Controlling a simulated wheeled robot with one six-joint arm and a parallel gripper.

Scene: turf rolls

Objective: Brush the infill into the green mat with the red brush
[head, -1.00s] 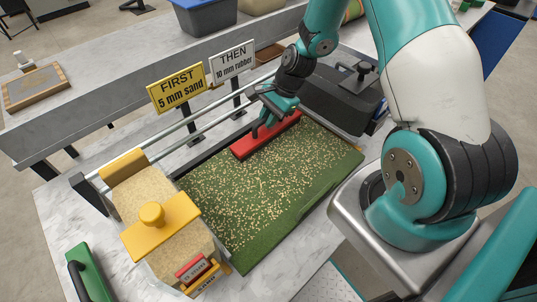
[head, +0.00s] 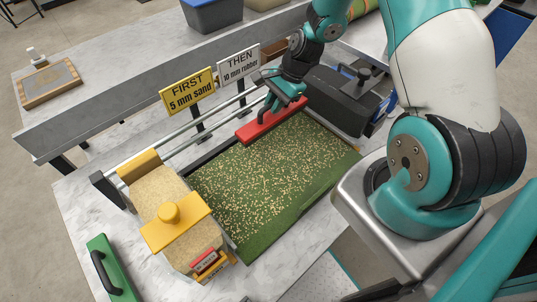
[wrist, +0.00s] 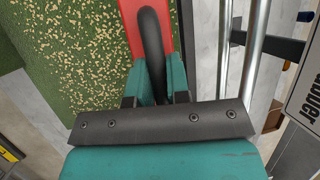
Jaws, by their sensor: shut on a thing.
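The green mat (head: 275,185) lies on the marble-topped table, with tan infill grains scattered over most of it. The near right strip of the mat is mostly bare green. The red brush (head: 268,124) lies along the mat's far edge, beside the metal rails. My gripper (head: 284,100) is shut on the brush's dark arched handle. In the wrist view the handle (wrist: 152,45) runs between the teal fingers, and the red brush body (wrist: 131,28) shows beneath. The bristles are hidden. Grains (wrist: 90,50) lie left of the brush in that view.
A yellow hopper of sand (head: 172,225) stands at the mat's left end. A dark hopper (head: 340,98) stands at the right end. Signs reading FIRST 5 mm sand (head: 188,91) and THEN 10 mm rubber (head: 239,62) stand behind the rails. A green tool (head: 112,268) lies front left.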

